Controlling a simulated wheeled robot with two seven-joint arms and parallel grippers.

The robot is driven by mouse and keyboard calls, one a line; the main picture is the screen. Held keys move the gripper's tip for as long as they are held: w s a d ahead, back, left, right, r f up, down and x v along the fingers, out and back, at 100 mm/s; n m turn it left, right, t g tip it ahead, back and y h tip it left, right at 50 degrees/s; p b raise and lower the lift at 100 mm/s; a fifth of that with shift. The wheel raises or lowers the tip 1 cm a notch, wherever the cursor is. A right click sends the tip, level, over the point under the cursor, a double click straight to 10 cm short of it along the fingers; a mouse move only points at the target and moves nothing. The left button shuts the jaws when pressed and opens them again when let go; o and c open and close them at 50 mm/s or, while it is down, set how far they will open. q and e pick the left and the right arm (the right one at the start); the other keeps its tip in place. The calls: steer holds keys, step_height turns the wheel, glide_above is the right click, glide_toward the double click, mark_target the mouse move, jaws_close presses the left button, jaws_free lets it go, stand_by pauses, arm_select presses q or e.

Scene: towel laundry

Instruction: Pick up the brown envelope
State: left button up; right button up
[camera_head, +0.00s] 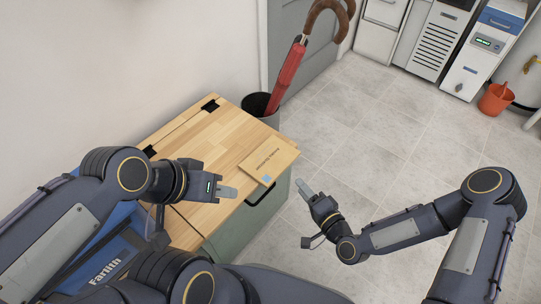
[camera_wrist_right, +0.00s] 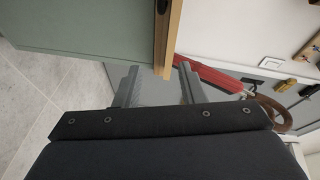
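The brown envelope (camera_head: 270,157) lies flat on the wooden top of the cabinet, near its right edge. It has dark printing and a small blue patch at its near corner. I cannot make it out in the right wrist view. My left gripper (camera_head: 230,192) is over the cabinet top, just left of and nearer than the envelope; its fingers overlap in view. My right gripper (camera_head: 302,186) is beyond the cabinet's right side, apart from the envelope. In the right wrist view its two fingers (camera_wrist_right: 157,85) are spread with nothing between them.
The green cabinet (camera_head: 250,215) has a wooden top (camera_head: 205,140) and a dark handle (camera_head: 266,193). A bin (camera_head: 257,106) holding a red umbrella (camera_head: 287,78) stands behind it. A blue Farlith-labelled item (camera_head: 115,250) is at lower left.

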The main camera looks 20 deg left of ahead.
mark_target(282, 173)
steer(key=w+a+m, duration=0.1)
steer(key=a, duration=0.1)
steer(key=w+a+m+t+b, duration=0.1)
steer(key=a, duration=0.2)
steer(key=w+a+m, duration=0.1)
steer(key=a, duration=0.1)
steer(key=shift+w+a+r+t, duration=0.1)
steer(key=shift+a+r+t, duration=0.05)
steer(key=shift+a+t, duration=0.25)
steer(key=shift+c, duration=0.3)
jaws_close()
